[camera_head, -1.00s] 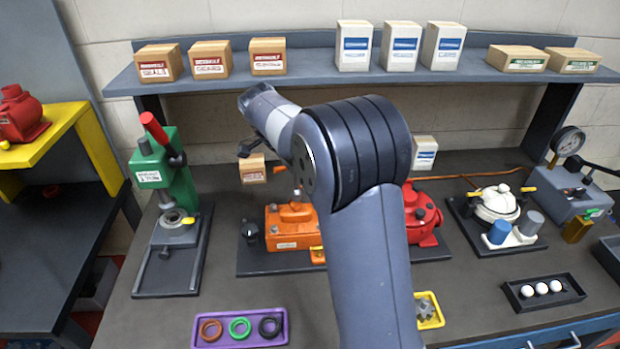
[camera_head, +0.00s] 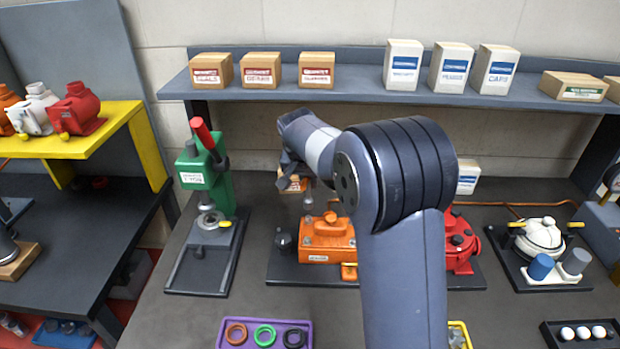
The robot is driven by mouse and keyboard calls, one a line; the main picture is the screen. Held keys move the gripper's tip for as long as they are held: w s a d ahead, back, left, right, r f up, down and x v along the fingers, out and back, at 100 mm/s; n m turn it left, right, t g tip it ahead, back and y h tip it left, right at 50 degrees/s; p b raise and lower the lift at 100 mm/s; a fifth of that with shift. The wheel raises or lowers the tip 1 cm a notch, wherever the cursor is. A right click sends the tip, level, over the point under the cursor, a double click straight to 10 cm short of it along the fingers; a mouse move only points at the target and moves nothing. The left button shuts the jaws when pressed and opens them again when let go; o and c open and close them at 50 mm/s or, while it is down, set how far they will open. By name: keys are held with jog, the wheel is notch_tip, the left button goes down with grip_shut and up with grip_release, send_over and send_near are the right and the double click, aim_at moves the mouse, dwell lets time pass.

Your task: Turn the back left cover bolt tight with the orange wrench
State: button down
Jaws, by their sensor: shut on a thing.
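An orange motor unit (camera_head: 327,243) with a handle on top stands on a dark base plate on the bench, left of my upright arm. A grey upright post (camera_head: 308,202) shows at its back left; I cannot tell whether this is the cover bolt. My gripper (camera_head: 291,172) is at the end of my forearm, behind and above the orange unit. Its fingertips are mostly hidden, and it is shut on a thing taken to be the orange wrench. The wrench's shape cannot be made out clearly, nor whether it touches a bolt.
A green press (camera_head: 208,190) stands to the left, and a red unit (camera_head: 461,245) is right of my arm. A purple tray (camera_head: 264,334) with rings lies in front. A shelf (camera_head: 360,95) with boxes runs along the back. The bench between press and tray is clear.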

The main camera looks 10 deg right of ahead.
jog(key=n+y, duration=0.1)
jog(key=n, duration=0.1)
jog(key=n+y, duration=0.1)
jog(key=n, duration=0.2)
jog(key=shift+a+f+n, duration=0.15)
jog(key=shift+f+n, duration=0.15)
jog(key=shift+f, duration=0.1)
jog(key=n, duration=0.1)
jog(key=n+y+b, duration=0.1)
jog(key=n, duration=0.1)
jog(key=n+y, duration=0.1)
jog(key=n, duration=0.1)
jog(key=shift+a+f, duration=0.1)
jog(key=shift+f, duration=0.2)
jog(key=n+g+y, duration=0.1)
jog(key=n, duration=0.1)
jog(key=n+b, duration=0.1)
jog(key=n, duration=0.2)
jog(key=shift+s+a+f+g+y, duration=0.1)
jog(key=shift+a+f+g+y, duration=0.1)
jog(key=shift+g+y, duration=0.2)
jog(key=n, duration=0.1)
jog(key=n+g, duration=0.1)
jog(key=n, duration=0.1)
jog(key=n+g+p, duration=0.1)
jog(key=n, duration=0.1)
jog(key=shift+s+f+y, duration=0.15)
jog(key=shift+f+y, duration=0.1)
jog(key=shift+y, duration=0.15)
jog(key=shift+n, duration=0.5)
